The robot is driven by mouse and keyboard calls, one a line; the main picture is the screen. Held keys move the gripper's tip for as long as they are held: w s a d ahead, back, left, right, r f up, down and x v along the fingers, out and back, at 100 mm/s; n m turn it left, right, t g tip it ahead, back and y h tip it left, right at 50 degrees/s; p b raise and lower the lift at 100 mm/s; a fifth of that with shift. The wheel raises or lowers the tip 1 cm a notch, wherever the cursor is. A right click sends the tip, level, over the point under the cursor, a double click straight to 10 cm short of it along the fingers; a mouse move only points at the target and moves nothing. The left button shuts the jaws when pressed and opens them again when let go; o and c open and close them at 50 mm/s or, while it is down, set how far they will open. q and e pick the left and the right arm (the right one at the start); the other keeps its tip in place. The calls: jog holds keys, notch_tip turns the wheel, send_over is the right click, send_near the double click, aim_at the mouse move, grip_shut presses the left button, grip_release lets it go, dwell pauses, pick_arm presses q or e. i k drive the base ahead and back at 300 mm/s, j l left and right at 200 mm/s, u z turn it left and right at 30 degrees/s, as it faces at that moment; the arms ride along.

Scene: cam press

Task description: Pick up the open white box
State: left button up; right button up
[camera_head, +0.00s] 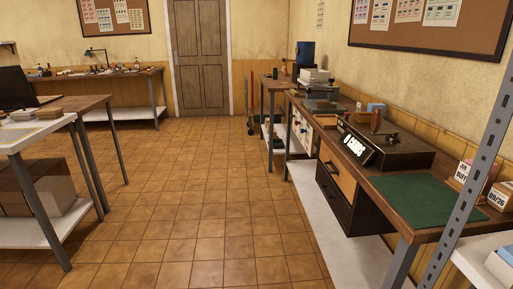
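I cannot clearly make out an open white box in this view. A white box-like object (499,266) is cut off at the lower right edge, on a low white surface behind the grey perforated post. Its top is too little seen to tell whether it is open. Small white lettered blocks, one marked 09/26 (501,196) and one above the green mat (470,172), stand at the right end of the workbench. Neither of my grippers is in view.
The right workbench (390,195) bears a dark machine (388,144) and a green mat (428,199). A grey perforated post (462,190) rises at the right. A white-topped table (30,134) stands left. The tiled floor (205,215) between is clear, up to a closed door (200,60).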

aim_at(323, 76)
jog(key=i+u, duration=0.25)
jog(key=i, duration=2.75)
